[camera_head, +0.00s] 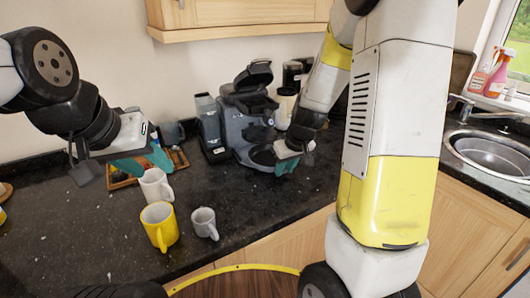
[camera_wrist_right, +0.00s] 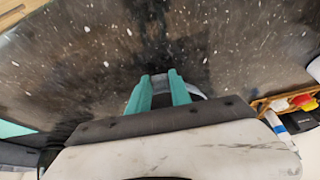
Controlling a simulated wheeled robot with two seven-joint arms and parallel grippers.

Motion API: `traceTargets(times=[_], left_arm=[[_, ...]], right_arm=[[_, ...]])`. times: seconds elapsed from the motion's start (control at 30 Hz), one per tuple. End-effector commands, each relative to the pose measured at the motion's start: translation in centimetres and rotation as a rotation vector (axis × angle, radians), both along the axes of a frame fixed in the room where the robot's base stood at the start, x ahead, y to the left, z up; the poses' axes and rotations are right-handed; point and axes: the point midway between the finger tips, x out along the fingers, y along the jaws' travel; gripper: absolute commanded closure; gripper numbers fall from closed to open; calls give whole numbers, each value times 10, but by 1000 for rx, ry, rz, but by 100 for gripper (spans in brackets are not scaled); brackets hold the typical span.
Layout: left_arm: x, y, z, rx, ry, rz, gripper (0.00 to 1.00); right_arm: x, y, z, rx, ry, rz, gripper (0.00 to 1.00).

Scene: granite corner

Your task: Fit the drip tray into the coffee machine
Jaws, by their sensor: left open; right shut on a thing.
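The dark grey coffee machine (camera_head: 246,122) stands at the back of the counter with its top lid raised. A dark, rounded piece that looks like the drip tray (camera_head: 262,157) is low at the machine's front. My right gripper (camera_head: 286,167) is beside it, its teal fingers shut on it. In the right wrist view the fingers (camera_wrist_right: 166,92) close around a small grey part; most of it is hidden by the fingers and palm. I cannot tell whether the tray is seated in the machine. My left gripper (camera_head: 146,163) is open and empty above the counter, left of the machine.
A white mug (camera_head: 155,186), a yellow mug (camera_head: 160,227) and a grey mug (camera_head: 204,223) stand near my left gripper. A wooden tray (camera_head: 122,182) with small items lies behind them. A sink (camera_head: 490,155) is at the right. The counter before the machine is mostly clear.

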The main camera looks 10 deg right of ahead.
Motion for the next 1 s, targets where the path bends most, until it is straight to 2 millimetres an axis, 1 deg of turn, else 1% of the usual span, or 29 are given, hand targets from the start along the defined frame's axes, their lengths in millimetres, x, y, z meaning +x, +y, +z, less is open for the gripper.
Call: traceTargets(times=[0.03,0.1,0.2,0.37,0.47,0.57,0.6,0.7,1.0], left_arm=[[0,0,0,0,0,0,56],[0,0,0,0,0,0,56],[0,0,0,0,0,0,56],[0,0,0,0,0,0,56],[0,0,0,0,0,0,56],[0,0,0,0,0,0,56],[0,0,0,0,0,0,56],[0,0,0,0,0,0,56],[0,0,0,0,0,0,56]], right_arm=[[12,4,0,-1,1,2,100],[25,8,0,-1,0,3,100],[36,11,0,-1,1,1,100],[45,14,0,0,1,0,100],[56,17,0,-1,0,1,100],[73,22,0,-2,-1,1,100],[76,23,-4,-1,2,0,100],[74,21,-15,0,2,-2,100],[73,22,-17,0,1,-1,100]])
